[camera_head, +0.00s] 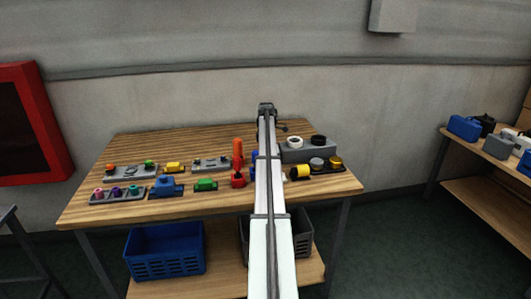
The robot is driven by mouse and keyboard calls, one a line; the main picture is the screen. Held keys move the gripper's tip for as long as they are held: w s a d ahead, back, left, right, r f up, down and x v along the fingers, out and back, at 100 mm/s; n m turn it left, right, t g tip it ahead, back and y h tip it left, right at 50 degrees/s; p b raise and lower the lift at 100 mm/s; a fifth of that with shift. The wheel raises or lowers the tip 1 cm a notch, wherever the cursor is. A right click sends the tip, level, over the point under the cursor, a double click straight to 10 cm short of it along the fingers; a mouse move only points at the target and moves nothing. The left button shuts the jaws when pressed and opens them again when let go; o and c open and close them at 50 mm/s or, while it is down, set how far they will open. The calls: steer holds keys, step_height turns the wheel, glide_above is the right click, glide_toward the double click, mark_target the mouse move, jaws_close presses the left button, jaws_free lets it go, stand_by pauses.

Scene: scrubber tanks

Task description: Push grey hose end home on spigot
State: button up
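My arm reaches from the bottom of the picture over the middle of the wooden table (130,147), and my gripper (267,106) is at its far end, small and seen from behind. I cannot tell whether its fingers are open or shut, or whether they hold anything. A grey hose end cannot be made out with certainty. I cannot single out the spigot; grey blocks with fittings stand on the table, one (318,156) with a white ring and a black round part on top, just right of my arm. My arm hides part of the table behind it.
Left on the table are grey racks with coloured pieces (118,196), a blue part (167,186) and a green part (206,185). A red-orange upright piece (238,152) stands close left of my arm. A yellow-and-black cylinder (300,173) lies right. A blue crate (165,250) sits below.

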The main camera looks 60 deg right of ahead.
steer(key=shift+s+d, duration=0.8)
stand_by(1.1)
steer(key=o, duration=1.4)
steer(key=shift+o, duration=0.2)
step_height(320, 180, up, 14)
steer(key=shift+a, duration=0.1)
